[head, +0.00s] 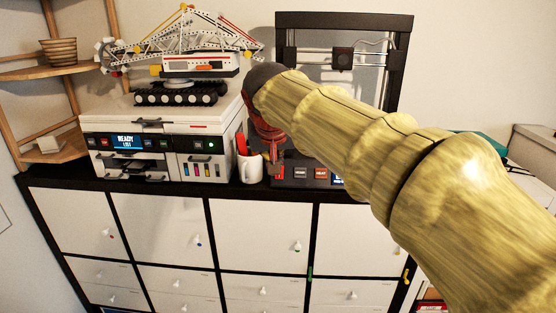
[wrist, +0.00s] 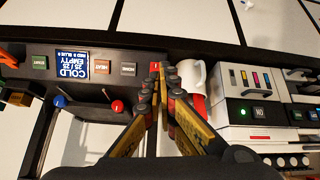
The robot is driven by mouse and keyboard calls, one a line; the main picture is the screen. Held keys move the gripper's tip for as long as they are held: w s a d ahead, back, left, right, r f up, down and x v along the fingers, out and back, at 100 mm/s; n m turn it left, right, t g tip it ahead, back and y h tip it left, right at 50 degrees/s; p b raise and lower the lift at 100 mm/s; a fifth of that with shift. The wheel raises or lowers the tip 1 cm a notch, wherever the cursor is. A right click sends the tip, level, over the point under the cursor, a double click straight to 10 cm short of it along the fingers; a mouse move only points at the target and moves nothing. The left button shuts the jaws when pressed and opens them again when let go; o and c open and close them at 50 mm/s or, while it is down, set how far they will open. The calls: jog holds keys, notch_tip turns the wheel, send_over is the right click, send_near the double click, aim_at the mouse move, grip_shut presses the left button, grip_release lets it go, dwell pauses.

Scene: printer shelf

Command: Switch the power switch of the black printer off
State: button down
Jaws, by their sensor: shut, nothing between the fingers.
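The black printer (head: 345,20) is an open-frame machine behind my arm, at the right of the cabinet top. In the wrist view its dark front panel (wrist: 190,47) appears upside down, with a blue display (wrist: 73,65) reading COLD, 25/25, EMPTY. A small red switch (wrist: 154,67) sits at the panel's end, beside the mug; its on or off position is too small to tell. My gripper (wrist: 162,82) is shut and empty, its tips close to the red switch. I cannot tell whether they touch it. In the head view my gripper (head: 266,130) is partly hidden by my arm.
A white mug (wrist: 190,75) with red contents stands right beside the switch; it also shows in the head view (head: 250,169). A white printer (head: 160,118) with a lit READY screen carries a toy crane model (head: 180,65). Panel buttons (wrist: 103,67) and a red knob (wrist: 117,106) are near.

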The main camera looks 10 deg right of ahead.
jog(key=shift+d+r+m, duration=0.25)
jog(key=shift+r+m, duration=0.2)
jog(key=shift+r, duration=0.15)
jog(key=shift+d+r+m, duration=0.2)
jog(key=shift+r+m, duration=0.25)
jog(key=shift+r, duration=0.15)
jog(key=w+d+r+p+x, duration=0.1)
jog(key=p+x, duration=0.1)
jog(key=x, duration=1.1)
jog(key=shift+w+f, duration=0.25)
jog(key=shift+p, duration=0.45)
